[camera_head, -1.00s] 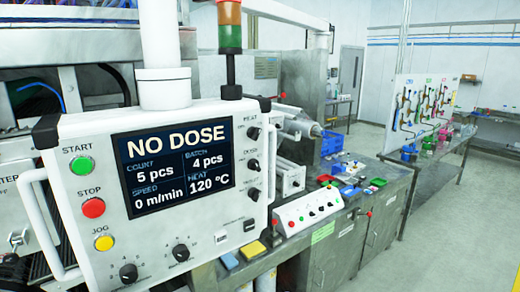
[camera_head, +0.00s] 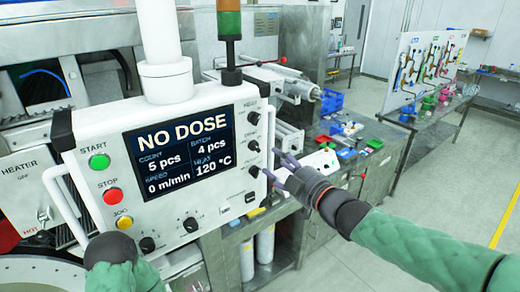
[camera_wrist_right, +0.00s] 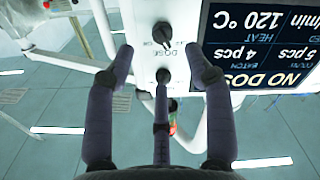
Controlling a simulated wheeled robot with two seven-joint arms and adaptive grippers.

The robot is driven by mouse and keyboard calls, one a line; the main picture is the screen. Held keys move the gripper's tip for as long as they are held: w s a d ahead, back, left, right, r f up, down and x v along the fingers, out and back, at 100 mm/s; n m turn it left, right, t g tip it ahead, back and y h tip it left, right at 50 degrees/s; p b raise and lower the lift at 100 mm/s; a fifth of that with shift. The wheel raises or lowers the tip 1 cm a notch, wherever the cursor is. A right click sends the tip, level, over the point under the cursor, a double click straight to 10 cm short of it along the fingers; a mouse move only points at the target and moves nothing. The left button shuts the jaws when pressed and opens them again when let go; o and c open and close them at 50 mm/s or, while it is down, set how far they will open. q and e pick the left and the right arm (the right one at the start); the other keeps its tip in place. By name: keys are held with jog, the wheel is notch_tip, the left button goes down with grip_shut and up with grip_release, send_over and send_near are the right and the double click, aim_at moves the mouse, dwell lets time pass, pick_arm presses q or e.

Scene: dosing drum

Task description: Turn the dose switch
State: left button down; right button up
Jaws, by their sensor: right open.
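The dose switch (camera_head: 253,145) is the middle of three black knobs down the right edge of the white control panel (camera_head: 190,212). In the right wrist view, upside down, the knob (camera_wrist_right: 162,36) shows by its DOSE label. My right gripper (camera_head: 274,162) is open and empty, just right of the knobs, apart from them in the head view. In the wrist view its two outer fingertips (camera_wrist_right: 158,50) stand on either side of the switch; a third finger lies between them. The screen (camera_head: 178,158) reads NO DOSE. My left gripper is not visible; only my green left sleeve shows.
Other knobs sit close by: one above (camera_head: 252,117) and one below (camera_head: 253,171). A white handle (camera_head: 66,207) and start, stop and jog buttons (camera_head: 110,195) are on the panel's left. A workbench with bins (camera_head: 350,128) stands behind my right gripper.

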aim_at(259, 152)
jog(key=x, duration=0.8)
jog(key=shift+p, duration=0.35)
jog(key=c, duration=0.9)
jog(key=shift+a+f, duration=0.1)
jog(key=shift+f, duration=0.05)
grip_shut()
